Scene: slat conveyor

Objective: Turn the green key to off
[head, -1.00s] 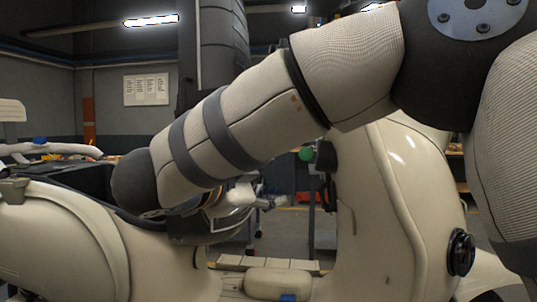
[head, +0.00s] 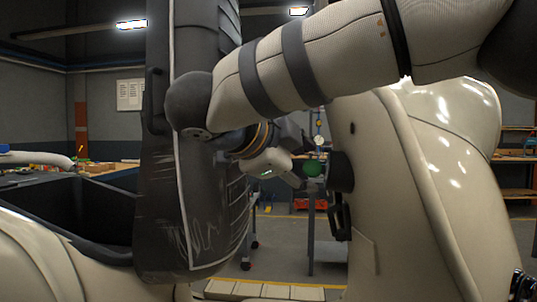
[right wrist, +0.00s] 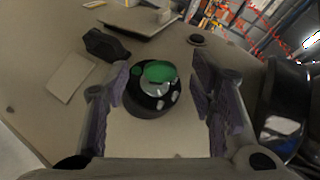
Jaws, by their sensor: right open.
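My right gripper (head: 298,176) is close to the left of the key. In the right wrist view its fingers (right wrist: 160,78) are open, one on each side of the key and apart from it. My left gripper is not in view.
The cream panel (head: 380,200) rises behind the lock. A tall dark padded part (head: 185,215) stands left of my right wrist, beside an open dark compartment (head: 100,215). A black fitting (right wrist: 106,45) and a small round knob (right wrist: 197,40) show near the lock.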

